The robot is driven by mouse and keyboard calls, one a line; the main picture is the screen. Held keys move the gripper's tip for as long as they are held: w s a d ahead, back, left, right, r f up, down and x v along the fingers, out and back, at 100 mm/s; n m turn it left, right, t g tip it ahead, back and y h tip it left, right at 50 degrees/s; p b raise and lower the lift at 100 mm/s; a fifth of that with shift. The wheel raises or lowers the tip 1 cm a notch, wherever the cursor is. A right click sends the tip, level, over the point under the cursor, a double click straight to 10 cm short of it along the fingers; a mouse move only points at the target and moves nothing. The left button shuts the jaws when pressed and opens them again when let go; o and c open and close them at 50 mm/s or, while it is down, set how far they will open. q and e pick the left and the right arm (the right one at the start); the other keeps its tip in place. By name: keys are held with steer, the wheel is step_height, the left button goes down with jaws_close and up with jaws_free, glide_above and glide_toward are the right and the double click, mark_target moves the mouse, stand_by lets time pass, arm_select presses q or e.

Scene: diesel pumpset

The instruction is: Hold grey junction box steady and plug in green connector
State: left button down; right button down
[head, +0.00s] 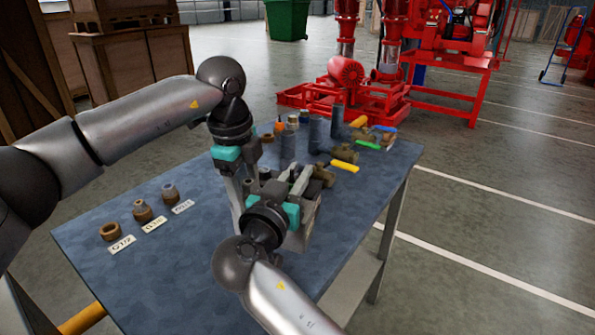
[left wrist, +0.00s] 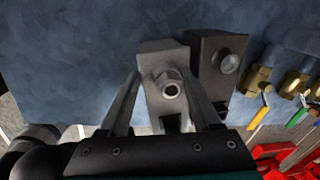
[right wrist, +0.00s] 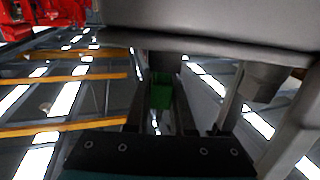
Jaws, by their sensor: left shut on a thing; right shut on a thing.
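The grey junction box (left wrist: 158,62) is a light grey block with a round, nut-like fitting on its face. My left gripper (head: 243,200) reaches down onto the table, and in the left wrist view its fingers are shut on the box, one at each side. My right gripper (head: 300,176) is low over the table close to the left one. In the right wrist view it is shut on the green connector (right wrist: 161,95), which shows as a dark green block between the fingers. The connector is hidden in the head view. I cannot tell whether it touches the box.
A darker box with a round knob (left wrist: 215,62) stands beside the junction box. Labelled fittings (head: 142,209) stand at the left. The front-left of the blue tabletop (head: 150,270) is clear.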

arm_select(q)
steer(key=shift+s+f, duration=0.1)
steer(key=shift+f, duration=0.2)
arm_select(e)
steer(key=shift+f, duration=0.75)
steer(key=c, duration=0.7)
jaws_free()
steer(key=shift+r, duration=0.1)
